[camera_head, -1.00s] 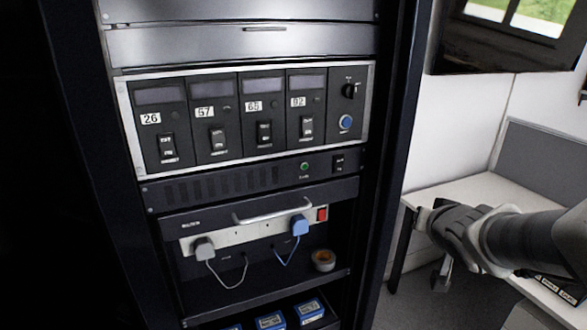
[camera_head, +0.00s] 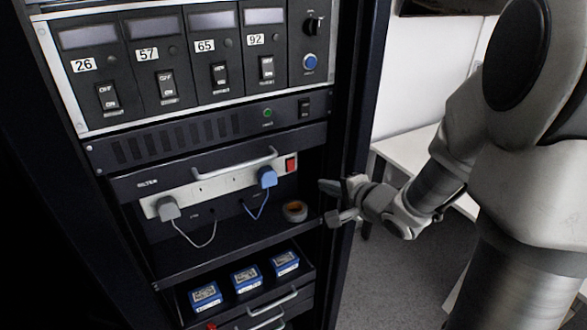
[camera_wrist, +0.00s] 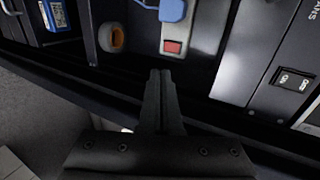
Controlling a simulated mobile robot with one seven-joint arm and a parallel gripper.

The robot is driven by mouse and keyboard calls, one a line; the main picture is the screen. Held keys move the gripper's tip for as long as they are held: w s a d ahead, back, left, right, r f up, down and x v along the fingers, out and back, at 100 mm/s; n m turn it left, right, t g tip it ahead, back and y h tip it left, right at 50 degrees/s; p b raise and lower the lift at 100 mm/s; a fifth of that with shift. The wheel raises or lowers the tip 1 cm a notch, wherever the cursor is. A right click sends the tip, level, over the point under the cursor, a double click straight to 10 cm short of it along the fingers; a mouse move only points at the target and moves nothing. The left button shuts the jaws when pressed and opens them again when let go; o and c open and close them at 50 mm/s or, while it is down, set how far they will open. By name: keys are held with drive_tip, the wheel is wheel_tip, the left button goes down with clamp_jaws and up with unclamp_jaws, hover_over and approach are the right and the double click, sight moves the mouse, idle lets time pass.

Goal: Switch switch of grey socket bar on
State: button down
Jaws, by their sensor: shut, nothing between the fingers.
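The grey socket bar (camera_head: 215,191) is mounted across the open bay of the rack, with a grey plug (camera_head: 168,208) at its left and a blue plug (camera_head: 267,177) towards its right. Its red switch (camera_head: 290,164) sits at the right end. In the wrist view the red switch (camera_wrist: 173,47) lies just beyond my fingertips, beside the blue plug (camera_wrist: 172,9). My gripper (camera_head: 332,202) is shut and empty, at the right edge of the rack, below and right of the switch, apart from it. The wrist view shows the closed fingers (camera_wrist: 161,75) pointing at the switch.
A tape roll (camera_head: 295,211) lies on the shelf below the bar's right end. Several blue devices (camera_head: 246,278) stand in a drawer below. A metal handle (camera_head: 245,160) runs above the bar. The rack's right post (camera_head: 350,130) stands beside my gripper. A white desk (camera_head: 410,152) is behind.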

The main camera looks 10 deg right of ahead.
drive_tip(key=b, duration=0.3)
approach(292, 169)
drive_tip(key=f+x, duration=0.1)
drive_tip(key=x, duration=0.4)
drive_tip(key=shift+w+a, duration=0.2)
drive_tip(key=shift+w, duration=0.45)
drive_tip(key=shift+f, duration=0.1)
drive_tip(key=shift+f, duration=0.15)
drive_tip(key=shift+w+t+b, duration=0.1)
drive_tip(key=shift+t+b, duration=0.2)
drive_tip(key=shift+r+p, duration=0.3)
